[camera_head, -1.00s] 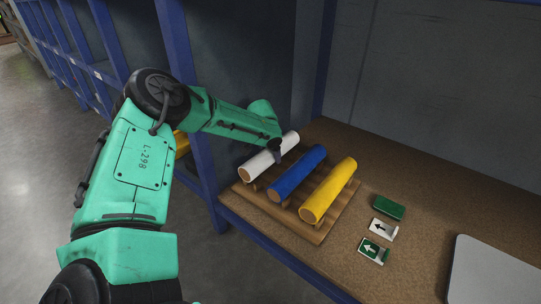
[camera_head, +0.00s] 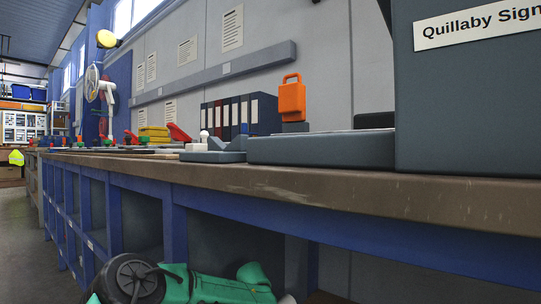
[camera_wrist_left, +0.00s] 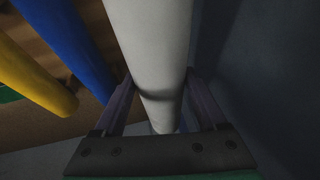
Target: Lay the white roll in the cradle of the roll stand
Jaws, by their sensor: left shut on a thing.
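In the left wrist view the white roll (camera_wrist_left: 150,50) runs lengthwise between the two fingers of my left gripper (camera_wrist_left: 160,88), which is shut on it. The blue roll (camera_wrist_left: 68,45) and the yellow roll (camera_wrist_left: 32,78) lie to the left, apart from it. In the head view my left arm is low, under the bench top, and its gripper is cut off by the bottom edge. A small pale bit of the white roll (camera_head: 288,299) shows there. I cannot make out the roll stand with certainty. My right gripper is not in view.
The brown bench top (camera_head: 330,178) runs across the head view above my arm. On it stand a grey slab (camera_head: 320,150), a large grey box (camera_head: 465,110), an orange padlock-shaped thing (camera_head: 292,98) and dark binders (camera_head: 235,115). A blue post (camera_head: 174,230) stands beside my arm.

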